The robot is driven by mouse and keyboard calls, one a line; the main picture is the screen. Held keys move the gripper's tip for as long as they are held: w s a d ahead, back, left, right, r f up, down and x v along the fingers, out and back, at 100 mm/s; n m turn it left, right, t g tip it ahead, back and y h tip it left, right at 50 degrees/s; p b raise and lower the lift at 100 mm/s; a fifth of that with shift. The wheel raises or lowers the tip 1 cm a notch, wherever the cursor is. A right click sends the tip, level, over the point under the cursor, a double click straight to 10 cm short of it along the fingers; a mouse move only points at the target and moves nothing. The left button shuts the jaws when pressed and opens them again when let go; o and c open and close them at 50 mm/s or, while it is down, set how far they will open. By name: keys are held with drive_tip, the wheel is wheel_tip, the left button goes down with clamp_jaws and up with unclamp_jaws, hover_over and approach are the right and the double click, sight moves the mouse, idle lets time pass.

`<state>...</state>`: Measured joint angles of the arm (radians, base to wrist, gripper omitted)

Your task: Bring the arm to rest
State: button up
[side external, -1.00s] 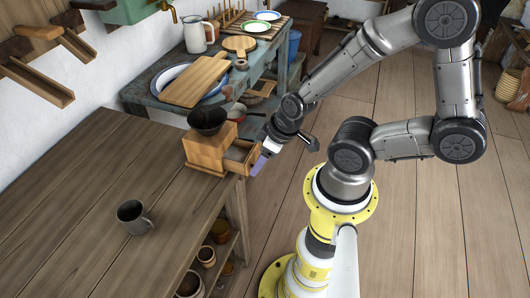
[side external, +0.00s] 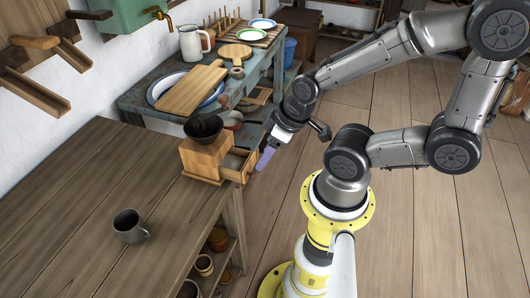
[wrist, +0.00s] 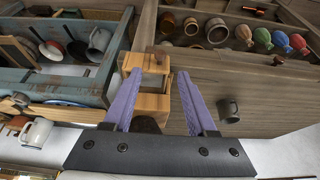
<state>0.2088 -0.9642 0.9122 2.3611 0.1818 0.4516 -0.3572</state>
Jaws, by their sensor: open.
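My gripper (side external: 265,158) is just right of the pulled-out drawer (side external: 238,165) of a wooden coffee grinder (side external: 203,157) in the side view. The grinder has a dark bowl on top and stands at the table's edge. In the wrist view my gripper (wrist: 158,76) shows two purple fingers spread apart with nothing held between them. The grinder (wrist: 151,102) and its open drawer lie beyond and between the fingers there. I cannot tell the exact gap between fingertips and drawer.
A grey mug (side external: 130,226) stands on the wooden table (side external: 90,190); it also shows in the wrist view (wrist: 229,110). A blue-grey counter (side external: 140,98) behind holds a cutting board (side external: 192,90), plates and a jug. Pots sit on shelves below the table. The floor at right is open.

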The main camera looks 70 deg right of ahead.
wheel_tip(320, 180, up, 16)
drive_tip(key=s+a+t, duration=0.1)
drive_tip(key=s+a, duration=0.1)
idle(0.4)
idle(2.0)
